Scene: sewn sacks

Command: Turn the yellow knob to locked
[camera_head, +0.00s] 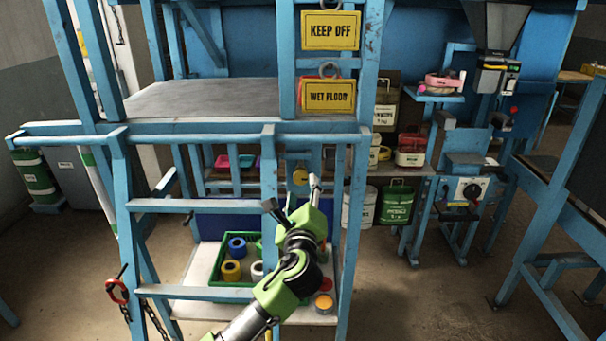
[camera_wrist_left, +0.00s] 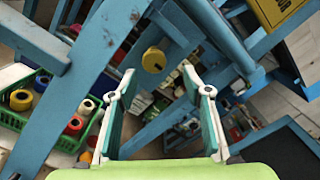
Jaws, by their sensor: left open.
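The yellow knob (camera_head: 300,175) sits on a blue part of the frame, behind the front rails and below the wet floor sign. It also shows in the left wrist view (camera_wrist_left: 153,60), round and ahead of the fingertips. My left gripper (camera_head: 293,196) is just below and in front of the knob in the head view. In the left wrist view its two fingers (camera_wrist_left: 158,80) are spread wide with nothing between them, apart from the knob. I cannot tell which position the knob is turned to. My right gripper is in neither view.
Blue rails (camera_head: 200,205) and posts stand close around my left arm. A green crate (camera_head: 222,289) of spools sits on the low shelf. Yellow signs (camera_head: 331,31) hang above. A black dial (camera_head: 471,191) is on the machine at right. Open floor lies lower right.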

